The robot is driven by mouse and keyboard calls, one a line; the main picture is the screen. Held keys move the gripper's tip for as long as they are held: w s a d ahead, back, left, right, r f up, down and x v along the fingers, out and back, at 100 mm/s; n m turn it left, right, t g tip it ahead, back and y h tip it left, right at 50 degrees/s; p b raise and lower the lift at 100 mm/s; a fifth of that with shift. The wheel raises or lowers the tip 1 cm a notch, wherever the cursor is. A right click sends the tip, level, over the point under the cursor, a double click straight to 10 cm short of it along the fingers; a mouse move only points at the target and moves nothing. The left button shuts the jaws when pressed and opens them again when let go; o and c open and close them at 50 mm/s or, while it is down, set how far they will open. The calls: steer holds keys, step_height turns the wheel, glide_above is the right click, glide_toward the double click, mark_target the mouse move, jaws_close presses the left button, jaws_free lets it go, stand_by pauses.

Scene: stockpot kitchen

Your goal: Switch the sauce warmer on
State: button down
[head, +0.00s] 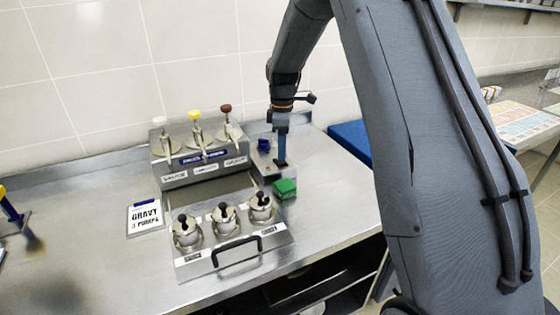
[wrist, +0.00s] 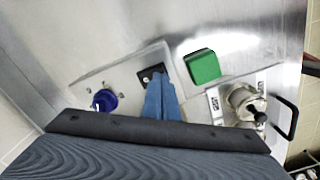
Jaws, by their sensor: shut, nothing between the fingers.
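The sauce warmer (head: 172,179) is a steel unit on the counter with three pumps, white, yellow and brown on top. At its right side is a steel panel with a blue knob (head: 263,145). In the wrist view the blue knob (wrist: 104,100) sits left of a black switch (wrist: 150,73) in a dark plate. My gripper (head: 282,164) is shut and empty, pointing down over this panel. In the wrist view its blue fingertips (wrist: 158,80) are right at the switch and cover part of it. I cannot tell whether they touch it or which way it is set.
A green block (head: 285,187) lies close to my gripper, also in the wrist view (wrist: 202,66). Three lidded pots with black knobs stand in a steel holder with a black handle (head: 237,244) in front. A "GRAVY 3 PUMPS" card (head: 146,217) lies left. A blue object (head: 350,143) is behind right.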

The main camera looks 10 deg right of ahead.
steer(key=shift+f, duration=0.8)
stand_by(0.5)
step_height(320, 180, up, 7)
steer(key=p, duration=0.3)
steer(key=shift+p, duration=0.3)
stand_by(0.4)
steer(key=s+f+m+t+b, duration=0.1)
steer(key=s+m, duration=1.3)
steer(key=s, duration=1.7)
steer(key=shift+f+b, duration=0.5)
steer(key=shift+b, duration=0.15)
steer(key=shift+a, duration=0.1)
